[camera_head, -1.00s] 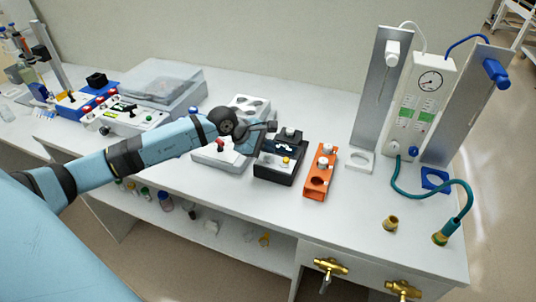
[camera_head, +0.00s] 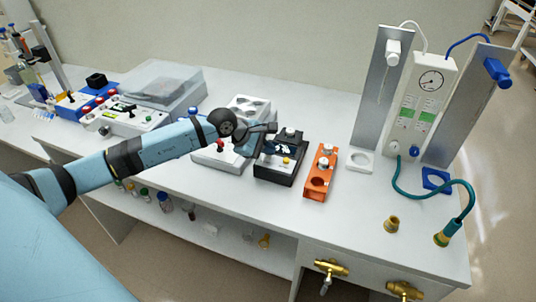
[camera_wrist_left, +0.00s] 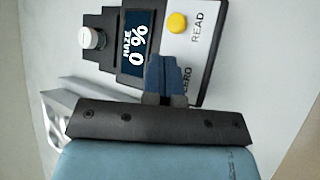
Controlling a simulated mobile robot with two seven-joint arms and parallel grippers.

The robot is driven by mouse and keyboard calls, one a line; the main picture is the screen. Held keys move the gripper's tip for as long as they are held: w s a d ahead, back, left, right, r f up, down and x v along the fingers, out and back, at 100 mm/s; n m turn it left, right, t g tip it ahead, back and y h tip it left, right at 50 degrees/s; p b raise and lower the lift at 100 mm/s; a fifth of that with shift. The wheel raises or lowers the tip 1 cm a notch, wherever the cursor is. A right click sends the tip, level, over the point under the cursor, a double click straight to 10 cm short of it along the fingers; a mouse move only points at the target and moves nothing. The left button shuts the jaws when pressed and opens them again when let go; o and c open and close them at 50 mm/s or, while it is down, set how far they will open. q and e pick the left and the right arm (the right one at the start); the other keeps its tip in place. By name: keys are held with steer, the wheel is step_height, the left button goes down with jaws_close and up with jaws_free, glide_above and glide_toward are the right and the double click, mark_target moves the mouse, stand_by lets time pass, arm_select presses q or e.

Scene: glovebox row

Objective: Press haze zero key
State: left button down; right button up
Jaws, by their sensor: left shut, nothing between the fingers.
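The haze meter (camera_head: 291,172) is a black device with a pale key panel on the white bench, near the middle of the head view. In the left wrist view its dark display (camera_wrist_left: 138,42) reads HAZE 0 %. A yellow key (camera_wrist_left: 177,23) sits beside the word READ. The word ZERO on the panel (camera_wrist_left: 190,62) is partly covered by my left gripper, and the zero key itself is hidden. My left gripper (camera_wrist_left: 161,62) is shut and empty, its blue fingertips over the panel near ZERO. I cannot tell whether they touch. It also shows in the head view (camera_head: 270,148).
An orange block (camera_head: 319,181) stands just right of the meter. A grey device with a red knob (camera_head: 222,152) stands to its left. A gauge stand (camera_head: 427,95) with hoses is at the right.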

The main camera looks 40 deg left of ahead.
mark_target(268, 156)
arm_select(q)
steer(key=shift+r, duration=0.7)
steer(key=shift+r, duration=0.1)
steer(key=shift+r+p, duration=1.15)
steer(key=shift+r, duration=1.3)
